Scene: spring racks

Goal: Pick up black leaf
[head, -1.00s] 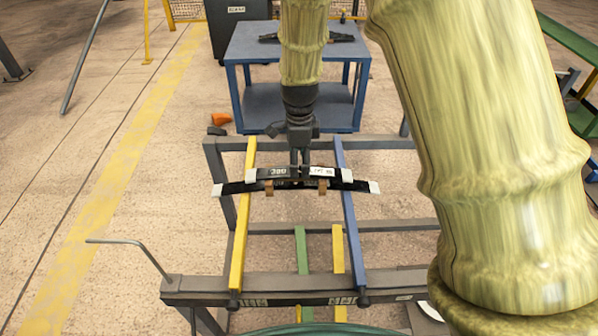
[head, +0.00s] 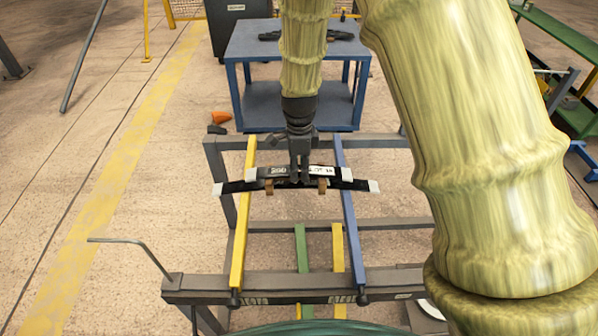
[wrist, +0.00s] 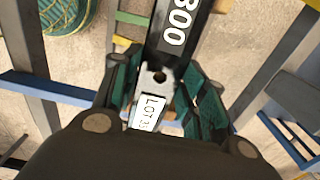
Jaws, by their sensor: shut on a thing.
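The black leaf (head: 278,171) is a short, slightly curved black bar with pale ends and white lettering. It lies over a longer black leaf (head: 236,186) with pale tips, which spans the yellow and blue rails of the rack. My gripper (head: 299,176) points down at the middle of the upper leaf and is shut on it. In the wrist view the fingers (wrist: 163,110) stand on both sides of the black leaf (wrist: 172,42), which shows "300" and a white "LOT" label. Whether the upper leaf touches the lower one is hard to tell.
The rack has a yellow rail (head: 242,220), a blue rail (head: 347,225) and a grey front beam (head: 280,284). Brown clips (head: 269,187) stand by the leaves. A blue table (head: 250,42) behind holds dark parts. A bent grey rod (head: 120,240) sticks out at the left.

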